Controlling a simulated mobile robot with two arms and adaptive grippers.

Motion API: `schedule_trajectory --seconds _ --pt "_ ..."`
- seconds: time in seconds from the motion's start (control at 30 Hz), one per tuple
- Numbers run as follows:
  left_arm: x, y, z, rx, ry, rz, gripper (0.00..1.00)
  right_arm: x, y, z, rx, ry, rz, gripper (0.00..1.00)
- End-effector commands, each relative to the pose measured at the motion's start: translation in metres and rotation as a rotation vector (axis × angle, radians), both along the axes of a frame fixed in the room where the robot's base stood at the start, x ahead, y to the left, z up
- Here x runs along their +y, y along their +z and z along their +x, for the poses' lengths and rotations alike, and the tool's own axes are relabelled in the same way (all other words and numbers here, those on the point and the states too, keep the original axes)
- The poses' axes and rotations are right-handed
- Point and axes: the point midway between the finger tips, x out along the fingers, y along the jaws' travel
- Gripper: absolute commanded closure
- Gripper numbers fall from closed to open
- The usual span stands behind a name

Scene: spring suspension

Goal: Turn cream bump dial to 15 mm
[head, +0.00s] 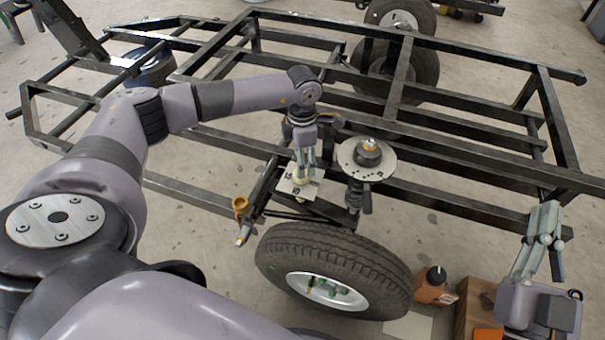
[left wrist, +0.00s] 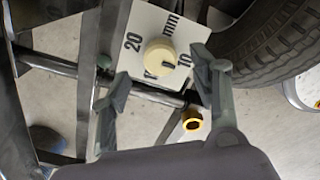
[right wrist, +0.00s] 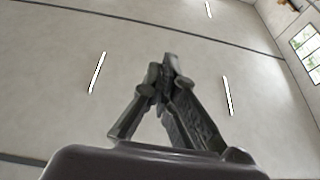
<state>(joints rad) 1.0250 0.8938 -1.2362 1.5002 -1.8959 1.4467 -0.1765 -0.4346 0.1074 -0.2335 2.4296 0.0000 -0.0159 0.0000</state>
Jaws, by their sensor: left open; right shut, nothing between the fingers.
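The cream dial (left wrist: 158,54) sits on a white plate (left wrist: 190,32) marked "mm", "20" and "10"; another mark is partly hidden behind the dial. A dark line at the dial's right edge points close to the "10". In the head view the plate (head: 313,188) lies below my left gripper (head: 304,178), which covers most of the dial. In the left wrist view my left gripper (left wrist: 162,82) is open, one finger on each side of the dial, with gaps visible. My right gripper (head: 550,212) is shut and empty at the right, away from the plate.
A round grey scale disc (head: 347,168) on a spring unit stands right of the plate. A tyre (head: 300,248) is in front. Black frame bars (head: 440,125) surround the area. An orange bottle (head: 434,290) stands near the tyre.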

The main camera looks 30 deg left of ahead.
Motion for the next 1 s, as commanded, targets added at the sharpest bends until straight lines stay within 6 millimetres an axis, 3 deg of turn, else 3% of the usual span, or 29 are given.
schedule_trajectory --seconds 0.2,0.4,0.83,1.0 --pt "0.000 -0.035 0.000 0.001 0.000 0.001 0.44 0.000 0.034 -0.021 -0.225 0.013 0.064 1.00" --pt "0.000 -0.053 0.000 0.000 -0.001 0.000 0.44 -0.002 0.055 -0.039 -0.369 0.021 0.106 1.00" --pt "0.000 -0.059 0.000 0.000 0.000 0.000 0.44 -0.004 0.063 -0.048 -0.428 0.024 0.124 1.00" --pt "0.000 -0.059 0.000 0.000 0.000 0.000 0.54 -0.004 0.063 -0.048 -0.427 0.024 0.123 1.00"
